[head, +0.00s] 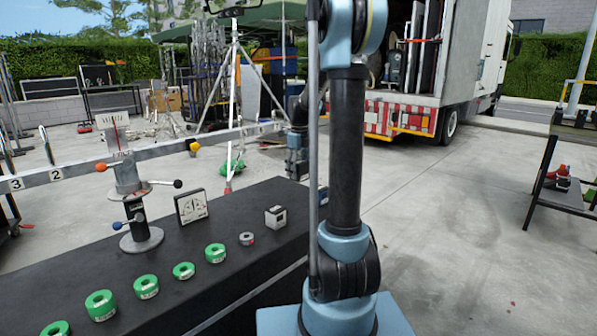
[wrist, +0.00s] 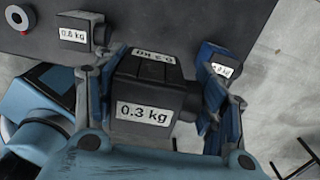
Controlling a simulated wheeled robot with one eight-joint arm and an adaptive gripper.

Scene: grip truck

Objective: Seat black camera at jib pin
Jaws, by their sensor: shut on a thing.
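The black camera (wrist: 150,93), a boxy block labelled 0.3 kg, sits between the two blue-grey fingers of my gripper (wrist: 155,100) in the wrist view. My gripper is shut on it. In the head view my gripper (head: 297,163) is above the far right end of the black table, partly hidden by my arm; the camera is hard to make out there. The jib is a long grey beam (head: 95,166) on a post, with number plates 3 and 2 at left. Its right end passes close to my gripper; any pin there is unclear.
In the wrist view a 0.8 kg block (wrist: 82,32) and another labelled block (wrist: 222,70) are near my fingers. A truck (head: 440,75) stands behind.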

